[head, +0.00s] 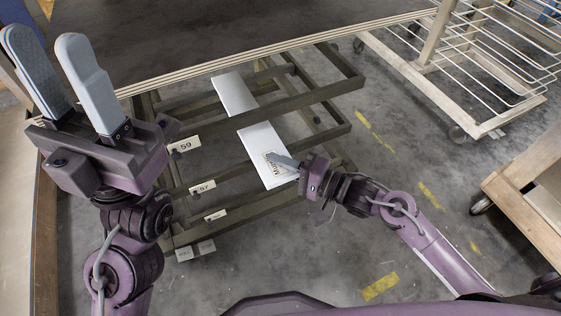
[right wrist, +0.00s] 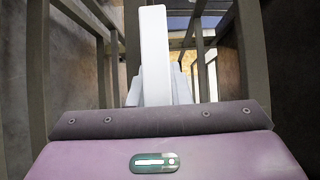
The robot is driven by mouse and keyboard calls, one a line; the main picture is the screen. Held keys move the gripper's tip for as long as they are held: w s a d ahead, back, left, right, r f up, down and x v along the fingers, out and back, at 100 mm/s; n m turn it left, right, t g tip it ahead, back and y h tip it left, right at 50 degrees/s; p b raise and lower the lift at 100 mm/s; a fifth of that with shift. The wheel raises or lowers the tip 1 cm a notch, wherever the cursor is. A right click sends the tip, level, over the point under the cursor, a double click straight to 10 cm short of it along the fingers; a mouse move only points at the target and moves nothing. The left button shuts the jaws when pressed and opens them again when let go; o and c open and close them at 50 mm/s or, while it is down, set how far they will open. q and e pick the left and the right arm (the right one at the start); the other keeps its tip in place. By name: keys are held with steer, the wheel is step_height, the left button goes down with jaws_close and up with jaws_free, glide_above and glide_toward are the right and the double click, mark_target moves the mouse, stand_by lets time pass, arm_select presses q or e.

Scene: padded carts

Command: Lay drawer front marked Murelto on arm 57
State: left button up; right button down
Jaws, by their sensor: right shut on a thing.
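The drawer front (head: 256,140) is a long white panel with a dark-lettered label starting "Mu", partly covered by a finger. My right gripper (head: 283,162) is shut on its near end. The panel slants across the dark rack arms, over the bar in line with tag 57 (head: 203,187). I cannot tell whether it touches that bar. A bar crosses the white strip higher up, so I cannot tell if the far part is the same panel. In the right wrist view a pale finger (right wrist: 155,55) hides most of the panel. My left gripper (head: 70,90) is open and empty, upper left.
Tag 59 (head: 185,144) marks the arm farther back; a smaller tag (head: 215,215) sits nearer. A dark tabletop (head: 180,40) overhangs the rack's far side. A wire-shelf cart (head: 490,50) and a wooden cart (head: 525,190) stand right. Concrete floor (head: 400,150) lies open between.

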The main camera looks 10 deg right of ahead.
steer(key=shift+f, duration=0.1)
steer(key=c, duration=1.3)
jaws_free()
steer(key=shift+o, duration=0.2)
steer(key=shift+f, duration=0.15)
steer(key=shift+s, duration=0.1)
